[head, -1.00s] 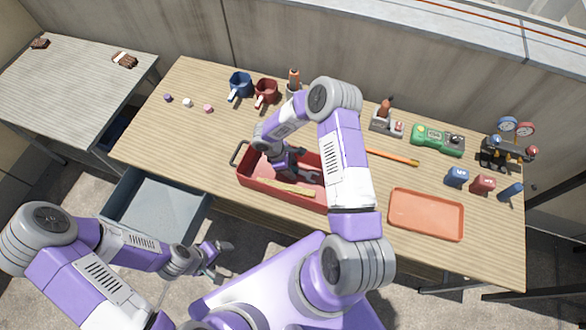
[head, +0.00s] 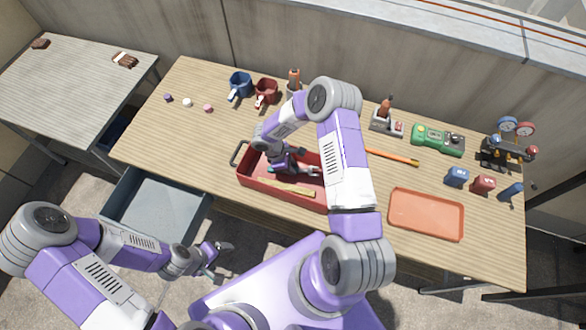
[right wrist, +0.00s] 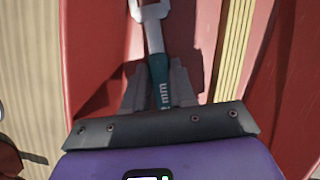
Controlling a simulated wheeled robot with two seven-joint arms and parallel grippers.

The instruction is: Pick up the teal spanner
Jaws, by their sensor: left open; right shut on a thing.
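The teal spanner (right wrist: 158,72) has a silver shank and a teal grip with white "mm" lettering. It lies in the red toolbox (head: 247,188) on the workbench, and its end also shows in the head view (head: 313,170). My right gripper (right wrist: 160,90) reaches into the toolbox and is shut on the spanner's teal grip. In the head view, my right gripper (head: 296,168) is partly hidden by its own wrist. My left gripper (head: 215,261) is open and empty, in front of the bench near the open drawer.
A yellow folding rule (head: 287,188) lies in the toolbox beside the spanner. An orange tray (head: 426,214) lies to the right. A grey drawer (head: 155,205) hangs open at the left. The bench's left part is mostly clear.

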